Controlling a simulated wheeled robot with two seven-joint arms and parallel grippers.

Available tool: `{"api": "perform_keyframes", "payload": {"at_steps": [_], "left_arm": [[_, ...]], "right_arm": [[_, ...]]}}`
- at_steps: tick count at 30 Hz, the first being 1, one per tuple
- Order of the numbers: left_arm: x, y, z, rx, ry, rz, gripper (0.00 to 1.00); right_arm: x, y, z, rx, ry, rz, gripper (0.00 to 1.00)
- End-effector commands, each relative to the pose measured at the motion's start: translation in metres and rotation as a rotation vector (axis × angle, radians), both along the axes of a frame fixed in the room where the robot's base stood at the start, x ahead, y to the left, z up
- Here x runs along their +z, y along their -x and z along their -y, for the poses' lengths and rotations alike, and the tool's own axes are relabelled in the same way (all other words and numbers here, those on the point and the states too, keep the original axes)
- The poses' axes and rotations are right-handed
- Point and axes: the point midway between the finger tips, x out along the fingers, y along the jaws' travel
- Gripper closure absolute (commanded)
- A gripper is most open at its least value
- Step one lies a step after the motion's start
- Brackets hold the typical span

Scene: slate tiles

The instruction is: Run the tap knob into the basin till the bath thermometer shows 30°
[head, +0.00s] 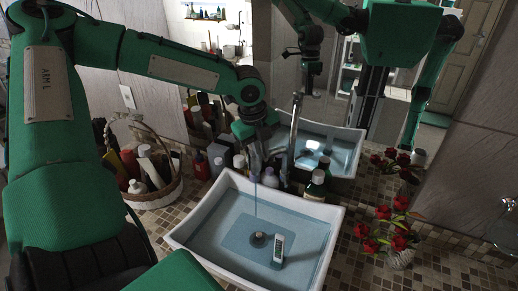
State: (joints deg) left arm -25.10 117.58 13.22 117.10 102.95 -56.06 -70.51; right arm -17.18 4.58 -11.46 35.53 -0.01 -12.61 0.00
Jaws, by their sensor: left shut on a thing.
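The white basin (190,240) holds bluish water over a dark drain (258,238). A thin stream of water (255,207) falls into it. The bath thermometer (279,246), a small white upright block with a grey display, stands in the water right of the drain; its reading is too small to make out. The tall metal tap (294,135) rises behind the basin. My left gripper (257,158) reaches down behind the basin's back rim, just left of the tap column, shut on the tap knob, which its fingers largely hide. My right gripper is out of sight.
A wicker basket (158,196) of bottles stands left of the basin. Several bottles (316,186) crowd the basin's back rim. Red flowers in a vase (399,258) stand at right on the mosaic counter (345,270). A mirror behind reflects the basin and my body.

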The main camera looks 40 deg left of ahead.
Motion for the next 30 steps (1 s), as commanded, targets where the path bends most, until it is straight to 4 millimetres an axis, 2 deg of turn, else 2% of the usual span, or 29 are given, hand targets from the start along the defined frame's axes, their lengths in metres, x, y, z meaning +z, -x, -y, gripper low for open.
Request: {"api": "perform_keyframes", "payload": {"at_steps": [15,21,30], "left_arm": [[0.0,-0.017,0.003,0.415,-0.001,0.001,1.0],[0.0,-0.022,0.003,0.518,-0.001,0.002,1.0],[0.0,-0.024,0.003,0.585,0.0,0.001,1.0]], "right_arm": [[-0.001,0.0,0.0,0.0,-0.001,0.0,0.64],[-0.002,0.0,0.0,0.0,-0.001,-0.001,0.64],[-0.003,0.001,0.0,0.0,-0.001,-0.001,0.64]]}}
